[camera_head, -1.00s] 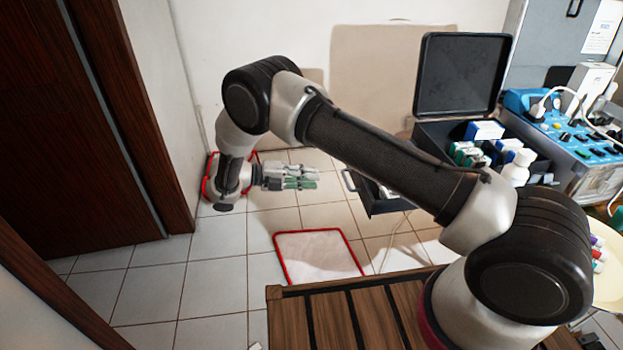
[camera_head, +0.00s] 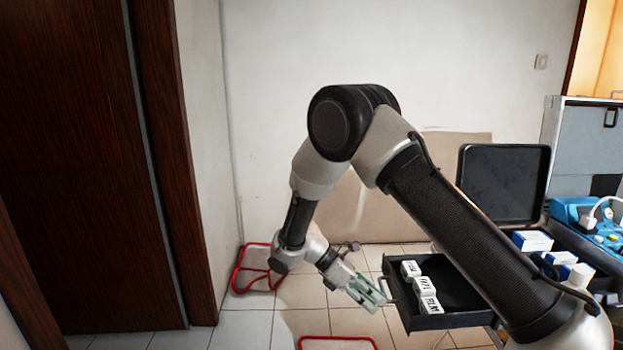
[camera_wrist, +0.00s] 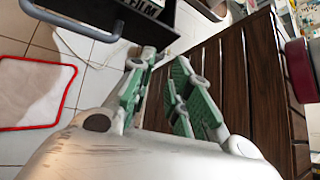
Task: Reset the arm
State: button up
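My arm crosses the head view from the lower right, bends at a raised elbow and hangs down to my gripper (camera_head: 372,296). My gripper points down and to the right, just left of the open black drawer (camera_head: 455,319) in the picture. In the wrist view its two green-padded fingers (camera_wrist: 160,62) stand apart with nothing visible between them. Brown wooden slats show beyond the right finger. The drawer holds several white boxes with dark lettering (camera_head: 424,286). Whether my gripper touches the drawer is not clear.
A black case lid (camera_head: 503,184) stands open above the drawer. Blue equipment (camera_head: 575,212) stands at the right. Red-framed items (camera_head: 258,268) are on the tiled floor (camera_head: 240,330). A wooden slatted surface (camera_wrist: 235,75) and red-edged white mat (camera_wrist: 30,85) show in the wrist view.

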jog(key=s+d+r+m+t+y, duration=0.2)
jog(key=s+d+r+m, duration=0.4)
jog(key=r, duration=0.4)
jog(key=s+d+r+m+t+y, duration=0.3)
jog(key=s+d+r+m, duration=0.3)
jog(key=r, duration=0.4)
jog(key=s+d+r+m+t+y, duration=0.2)
jog(key=s+d+r+m+y, duration=0.3)
jog(key=s+d+r+m, duration=0.2)
notch_tip(320, 180, up, 3)
jog(key=shift+s+d+r+t, duration=0.1)
jog(key=shift+s+d+t, duration=0.3)
jog(key=shift+s+d, duration=0.65)
